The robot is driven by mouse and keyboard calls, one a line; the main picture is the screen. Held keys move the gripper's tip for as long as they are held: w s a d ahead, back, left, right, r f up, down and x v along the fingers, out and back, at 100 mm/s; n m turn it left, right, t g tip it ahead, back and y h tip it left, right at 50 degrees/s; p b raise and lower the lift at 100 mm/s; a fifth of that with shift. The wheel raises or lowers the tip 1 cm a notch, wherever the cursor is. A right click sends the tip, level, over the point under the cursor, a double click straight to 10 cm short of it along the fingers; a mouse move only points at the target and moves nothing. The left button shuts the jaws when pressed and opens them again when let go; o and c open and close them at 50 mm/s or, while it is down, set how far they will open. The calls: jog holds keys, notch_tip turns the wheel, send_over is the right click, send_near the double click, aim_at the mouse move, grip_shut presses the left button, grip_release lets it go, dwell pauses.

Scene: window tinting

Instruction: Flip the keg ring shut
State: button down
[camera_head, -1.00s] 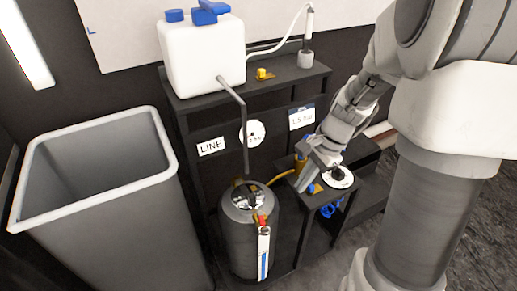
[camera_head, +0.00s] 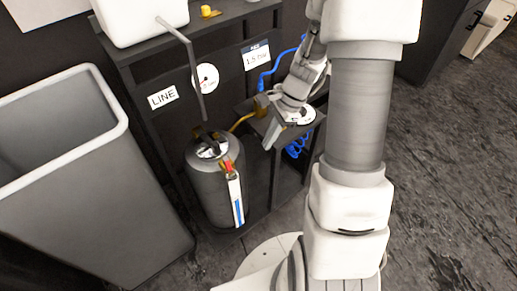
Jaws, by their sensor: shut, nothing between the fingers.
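The dark grey keg (camera_head: 208,190) stands upright on the low base of the black stand, left of my arm. Its top carries a pale disc (camera_head: 211,150) with dark fittings around it. Which of these is the ring, and whether it stands open, is too small to tell. A red and brass fitting (camera_head: 227,166) sits at the keg's front rim, above a white and blue strip (camera_head: 236,200). My gripper (camera_head: 271,143) is shut and empty, pointing down by the small side shelf, to the right of the keg top and apart from it.
A large grey bin (camera_head: 110,215) stands left of the keg. A grey pipe (camera_head: 192,75) hangs down above the keg. A yellow hose (camera_head: 240,122) runs from behind the keg to the side shelf (camera_head: 304,128). Blue coiled hose (camera_head: 298,146) hangs beneath that shelf.

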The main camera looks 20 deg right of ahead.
aim_at(230, 170)
jog(key=a+f+b, duration=0.4)
jog(key=a+f, duration=0.3)
jog(key=f, duration=0.1)
